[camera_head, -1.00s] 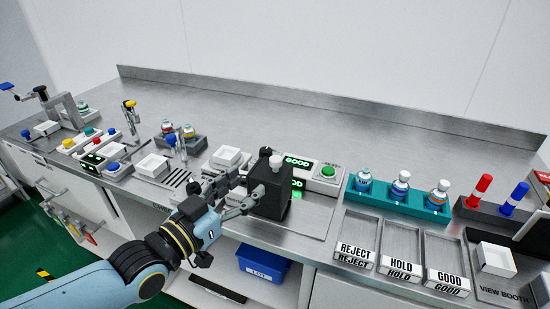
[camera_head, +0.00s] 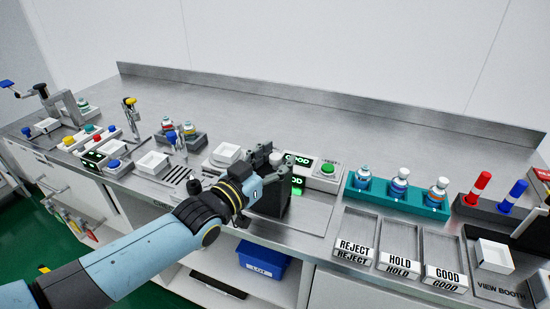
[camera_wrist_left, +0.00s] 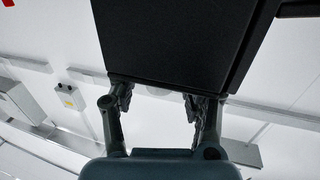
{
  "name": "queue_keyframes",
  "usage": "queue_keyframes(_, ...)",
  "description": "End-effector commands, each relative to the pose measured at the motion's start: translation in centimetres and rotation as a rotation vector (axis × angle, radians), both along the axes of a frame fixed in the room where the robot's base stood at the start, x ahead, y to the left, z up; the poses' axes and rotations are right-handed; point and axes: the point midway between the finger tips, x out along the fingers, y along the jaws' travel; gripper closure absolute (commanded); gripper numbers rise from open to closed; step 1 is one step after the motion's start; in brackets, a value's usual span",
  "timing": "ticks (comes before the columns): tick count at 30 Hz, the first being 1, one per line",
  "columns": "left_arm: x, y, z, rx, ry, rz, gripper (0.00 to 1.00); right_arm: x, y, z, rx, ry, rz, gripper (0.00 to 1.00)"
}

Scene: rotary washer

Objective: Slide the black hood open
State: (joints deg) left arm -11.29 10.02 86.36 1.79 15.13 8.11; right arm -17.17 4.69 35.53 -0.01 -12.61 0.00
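The black hood (camera_head: 270,202) stands on the metal bench near its front edge, with a pale round knob (camera_head: 276,158) at its top. My left gripper (camera_head: 262,155) is at the upper left of the hood, close to the knob, and its arm covers part of the hood's left side. In the left wrist view the dark hood (camera_wrist_left: 180,40) fills the upper middle. The gripper's two fingers (camera_wrist_left: 162,100) stand apart beside its lower edge. The hood hides part of the fingertips, so contact is unclear. My right gripper is not in view.
A GOOD display (camera_head: 298,159) and a green button box (camera_head: 325,174) stand just behind and right of the hood. A teal rack (camera_head: 375,193) of bottles and labelled trays (camera_head: 400,266) are further right. The back of the bench is clear.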

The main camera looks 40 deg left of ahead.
Motion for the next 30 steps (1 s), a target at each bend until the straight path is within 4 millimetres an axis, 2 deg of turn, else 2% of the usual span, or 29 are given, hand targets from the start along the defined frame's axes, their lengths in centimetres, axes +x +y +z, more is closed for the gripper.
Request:
queue_keyframes(1,0.0,0.0,0.0,0.000,0.000,0.000,0.61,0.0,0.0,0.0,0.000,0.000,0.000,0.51)
queue_keyframes(10,0.0,0.0,0.0,0.000,0.000,0.000,1.00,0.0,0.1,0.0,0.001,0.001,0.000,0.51)
queue_keyframes(22,0.1,-0.4,0.0,-0.002,0.000,0.000,1.00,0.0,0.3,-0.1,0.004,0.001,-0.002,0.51)
queue_keyframes(26,0.6,-2.7,0.0,-0.007,-0.001,0.001,1.00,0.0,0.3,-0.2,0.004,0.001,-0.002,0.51)
queue_keyframes(30,1.5,-6.4,-0.1,-0.006,0.000,0.001,1.00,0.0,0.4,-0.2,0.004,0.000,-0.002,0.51)
